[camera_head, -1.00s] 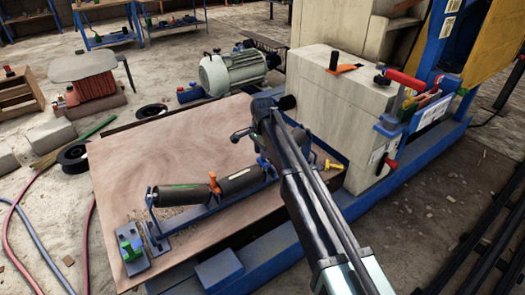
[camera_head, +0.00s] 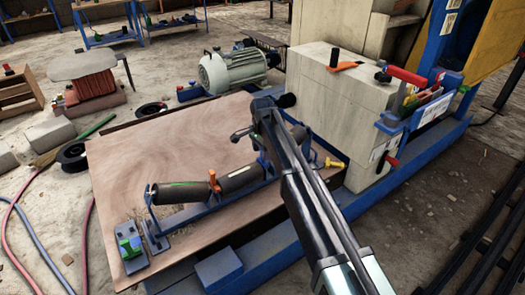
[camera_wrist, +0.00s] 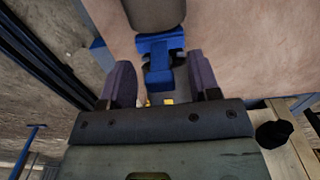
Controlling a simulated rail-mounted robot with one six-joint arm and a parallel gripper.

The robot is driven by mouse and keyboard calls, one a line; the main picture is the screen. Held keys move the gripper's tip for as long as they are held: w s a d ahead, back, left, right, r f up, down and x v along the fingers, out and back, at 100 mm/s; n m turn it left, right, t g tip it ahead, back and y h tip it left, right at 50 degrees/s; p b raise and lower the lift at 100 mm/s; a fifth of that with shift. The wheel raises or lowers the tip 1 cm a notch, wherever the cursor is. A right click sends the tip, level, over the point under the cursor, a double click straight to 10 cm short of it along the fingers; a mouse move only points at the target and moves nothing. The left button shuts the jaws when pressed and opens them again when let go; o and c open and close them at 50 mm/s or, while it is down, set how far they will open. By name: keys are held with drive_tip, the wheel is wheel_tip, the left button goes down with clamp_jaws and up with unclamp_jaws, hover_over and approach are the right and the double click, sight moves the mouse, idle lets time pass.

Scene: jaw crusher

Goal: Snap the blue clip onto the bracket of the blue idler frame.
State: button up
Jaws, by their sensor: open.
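The blue idler frame (camera_head: 195,212) lies on the wooden board and carries dark rollers (camera_head: 240,181). An orange piece (camera_head: 214,182) sits between the rollers. My gripper is at the frame's right end in the head view, partly hidden behind my arm. In the wrist view my gripper (camera_wrist: 160,72) is open, with one finger on each side of a blue part (camera_wrist: 160,62) below a roller end (camera_wrist: 155,14). I cannot tell where the clip ends and the bracket begins there, or whether the clip is fully seated. The fingers appear apart from the blue part.
The wooden board (camera_head: 150,145) has free room behind the frame. A small plate with a green piece (camera_head: 129,247) lies at its left corner. A yellow piece (camera_head: 334,163) is right of my arm. The pale crusher block (camera_head: 335,100) stands close behind my arm.

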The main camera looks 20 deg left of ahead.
wheel_tip(320, 180, up, 11)
drive_tip(key=p, duration=1)
drive_tip(key=shift+f, duration=0.15)
